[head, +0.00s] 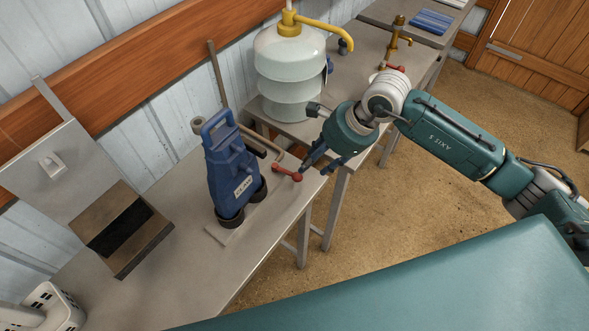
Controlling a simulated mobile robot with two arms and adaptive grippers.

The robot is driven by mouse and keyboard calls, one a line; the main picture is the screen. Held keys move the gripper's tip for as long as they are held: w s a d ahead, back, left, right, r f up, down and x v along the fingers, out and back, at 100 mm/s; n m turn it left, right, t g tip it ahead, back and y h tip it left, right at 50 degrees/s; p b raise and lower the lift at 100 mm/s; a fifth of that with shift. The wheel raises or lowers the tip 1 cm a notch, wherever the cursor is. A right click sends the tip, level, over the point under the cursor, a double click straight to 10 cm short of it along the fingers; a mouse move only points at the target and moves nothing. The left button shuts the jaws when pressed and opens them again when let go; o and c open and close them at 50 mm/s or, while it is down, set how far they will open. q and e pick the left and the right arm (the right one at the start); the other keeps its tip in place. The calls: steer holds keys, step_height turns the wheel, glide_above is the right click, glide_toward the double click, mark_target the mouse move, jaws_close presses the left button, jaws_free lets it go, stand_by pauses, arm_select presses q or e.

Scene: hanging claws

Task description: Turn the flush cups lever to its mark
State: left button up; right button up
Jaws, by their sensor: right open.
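A short red lever (286,172) with rounded ends sits at the right side of the bench, beside a blue unit (232,160) with dark cups at its base. My right gripper (314,168) is open, its dark fingers pointing down just right of the lever. A small gap seems to separate them, though contact is hard to judge from this angle. Nothing shows between the fingers. I cannot make out the lever's mark. My left gripper is not in view.
The grey bench (190,265) has free room in front of the blue unit. A white ribbed tank (290,70) with a yellow pump stands behind. A bench leg (303,240) stands below.

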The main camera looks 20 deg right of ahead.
mark_target(299, 175)
steer(key=p+x, duration=0.1)
steer(key=x, duration=0.4)
steer(key=shift+p, duration=0.3)
steer(key=x, duration=0.3)
steer(key=shift+w+a+f+p, duration=0.15)
steer(key=shift+a+p, duration=0.1)
steer(key=shift+p, duration=0.15)
steer(key=shift+f, duration=0.1)
steer(key=c, duration=0.8)
jaws_close()
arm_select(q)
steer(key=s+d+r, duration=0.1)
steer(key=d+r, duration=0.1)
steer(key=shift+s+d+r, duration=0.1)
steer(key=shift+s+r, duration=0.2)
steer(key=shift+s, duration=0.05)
